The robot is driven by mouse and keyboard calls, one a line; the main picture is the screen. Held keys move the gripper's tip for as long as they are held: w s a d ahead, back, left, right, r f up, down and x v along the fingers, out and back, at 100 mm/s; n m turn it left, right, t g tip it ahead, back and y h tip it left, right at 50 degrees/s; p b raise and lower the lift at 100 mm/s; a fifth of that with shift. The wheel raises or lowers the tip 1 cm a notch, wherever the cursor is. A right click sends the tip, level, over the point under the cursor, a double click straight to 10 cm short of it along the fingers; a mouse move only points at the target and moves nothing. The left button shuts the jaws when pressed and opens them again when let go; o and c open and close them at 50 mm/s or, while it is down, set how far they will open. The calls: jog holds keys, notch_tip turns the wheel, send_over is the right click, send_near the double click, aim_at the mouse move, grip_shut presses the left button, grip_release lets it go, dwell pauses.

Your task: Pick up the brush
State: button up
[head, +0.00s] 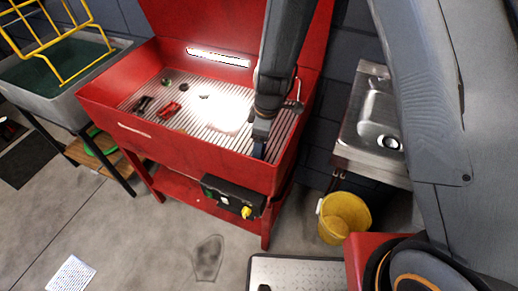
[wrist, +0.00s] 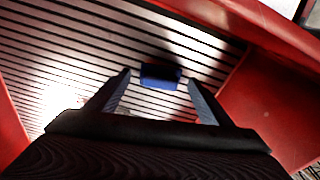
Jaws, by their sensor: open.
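A small blue and dark block-shaped thing, which looks like the brush (wrist: 160,72), lies on the slatted floor of the red basin in the wrist view. My gripper (wrist: 158,82) is open, with one finger to each side of it and gaps between. Whether the fingers are down at its height I cannot tell. In the head view my gripper (head: 262,137) reaches down into the right front part of the red basin (head: 115,102). A dark blue patch shows below it there, too small to tell brush from finger.
A red part (head: 171,109), a black part (head: 143,104) and a small greenish thing (head: 166,82) lie at the basin's left. The basin's front and right walls rise close to my gripper. A steel sink (head: 378,115) and yellow bucket (head: 344,216) stand right.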

jog(key=shift+a+f, duration=0.1)
jog(key=shift+f, duration=0.6)
jog(key=shift+c, duration=0.3)
jog(key=c, duration=1.1)
jog(key=shift+r, duration=0.15)
